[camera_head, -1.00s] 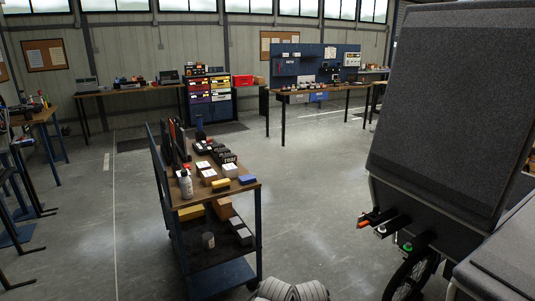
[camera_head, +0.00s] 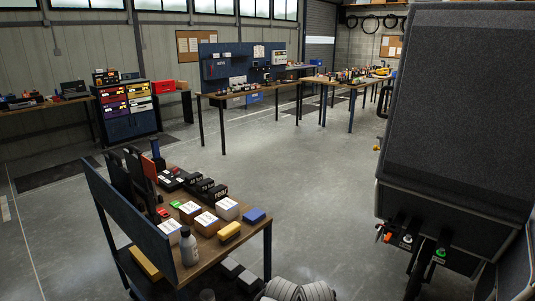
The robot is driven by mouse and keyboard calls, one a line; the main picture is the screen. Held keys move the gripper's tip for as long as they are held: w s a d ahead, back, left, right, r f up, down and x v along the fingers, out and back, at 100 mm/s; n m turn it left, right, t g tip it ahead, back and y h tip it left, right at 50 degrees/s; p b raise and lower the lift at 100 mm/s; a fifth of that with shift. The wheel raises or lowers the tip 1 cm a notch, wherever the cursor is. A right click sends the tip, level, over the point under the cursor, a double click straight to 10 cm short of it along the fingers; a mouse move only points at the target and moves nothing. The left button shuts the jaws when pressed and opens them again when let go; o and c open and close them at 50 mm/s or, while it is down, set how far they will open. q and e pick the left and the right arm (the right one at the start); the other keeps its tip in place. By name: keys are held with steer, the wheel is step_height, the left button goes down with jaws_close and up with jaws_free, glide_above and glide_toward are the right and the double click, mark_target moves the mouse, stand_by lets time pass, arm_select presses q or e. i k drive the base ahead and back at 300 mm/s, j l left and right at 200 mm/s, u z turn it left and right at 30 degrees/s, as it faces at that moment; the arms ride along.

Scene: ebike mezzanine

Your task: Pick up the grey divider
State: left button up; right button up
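A tall dark grey felt-like panel (camera_head: 455,100) fills the right side of the head view, standing above a cargo bike. It may be the grey divider, but I cannot tell for sure. Its right edge is cut off by the frame. Neither of my grippers can be made out in the view.
Workbenches (camera_head: 228,94) and a drawer cabinet (camera_head: 127,110) line the back. Open grey floor (camera_head: 310,190) lies between trolley and bike.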

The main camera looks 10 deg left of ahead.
mark_target(132, 160)
steer(key=j+z, duration=0.15)
steer(key=j, duration=0.45)
steer(key=j+z, duration=0.2)
steer(key=j, duration=0.35)
steer(key=j+z, duration=0.15)
steer(key=j, duration=0.45)
steer(key=k+j+z, duration=0.2)
steer(key=j, duration=0.4)
steer(key=j+z, duration=0.15)
steer(key=j, duration=0.4)
